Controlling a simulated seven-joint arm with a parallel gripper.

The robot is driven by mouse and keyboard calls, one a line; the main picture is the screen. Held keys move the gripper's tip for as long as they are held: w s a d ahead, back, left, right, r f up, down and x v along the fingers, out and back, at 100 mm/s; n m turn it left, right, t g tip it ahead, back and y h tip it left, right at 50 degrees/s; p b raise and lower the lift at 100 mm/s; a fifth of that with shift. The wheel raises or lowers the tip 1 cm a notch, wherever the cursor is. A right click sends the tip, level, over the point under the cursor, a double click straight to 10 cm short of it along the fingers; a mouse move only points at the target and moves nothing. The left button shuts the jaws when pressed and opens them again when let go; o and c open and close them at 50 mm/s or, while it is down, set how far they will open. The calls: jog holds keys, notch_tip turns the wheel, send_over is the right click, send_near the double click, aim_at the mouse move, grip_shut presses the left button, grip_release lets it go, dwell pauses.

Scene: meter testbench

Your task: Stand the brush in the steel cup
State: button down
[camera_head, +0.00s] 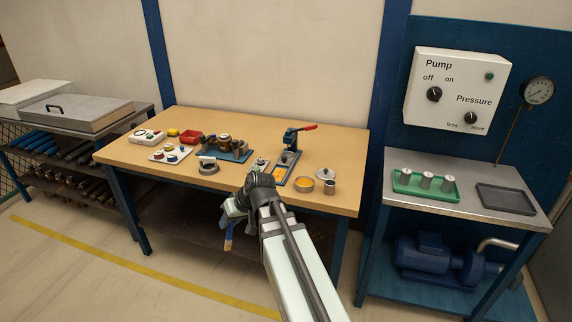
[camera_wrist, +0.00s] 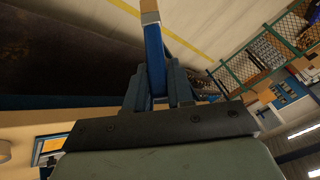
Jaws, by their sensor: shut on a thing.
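My gripper (camera_head: 232,215) is in front of the wooden table's front edge, out over the floor. It is shut on the brush (camera_head: 228,241), which points down with its tan end lowest. In the wrist view the brush (camera_wrist: 154,50) shows its blue part between the fingers (camera_wrist: 157,90) and a tan band at the far end; its tip runs out of the picture.
A press with a red handle (camera_head: 290,152) stands further back. A white tray (camera_head: 170,154), a red bin (camera_head: 191,137) and a blue fixture (camera_head: 228,151) are left.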

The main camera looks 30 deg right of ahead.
jog(key=shift+w+d+r+m+t+h, duration=0.25)
jog(key=shift+w+d+r+m+h, duration=0.6)
jog(key=shift+d+r, duration=4.2)
jog(key=shift+w+d+r+m+t+h, duration=0.45)
jog(key=shift+w+d+m, duration=0.95)
jog(key=shift+d, duration=8.05)
jog(key=shift+w+d+r+m+t+h, duration=0.1)
jog(key=shift+w+d+r+m+h, duration=0.7)
jog(key=shift+d+r, duration=4.3)
jog(key=d+f, duration=0.4)
jog(key=f, duration=1)
jog(key=shift+w+d+m+y, duration=0.2)
jog(key=shift+w+m+y, duration=0.15)
jog(key=shift+w+y, duration=0.1)
jog(key=shift+f, duration=0.6)
jog(key=c, duration=1)
grip_release()
jog(key=shift+r, duration=0.1)
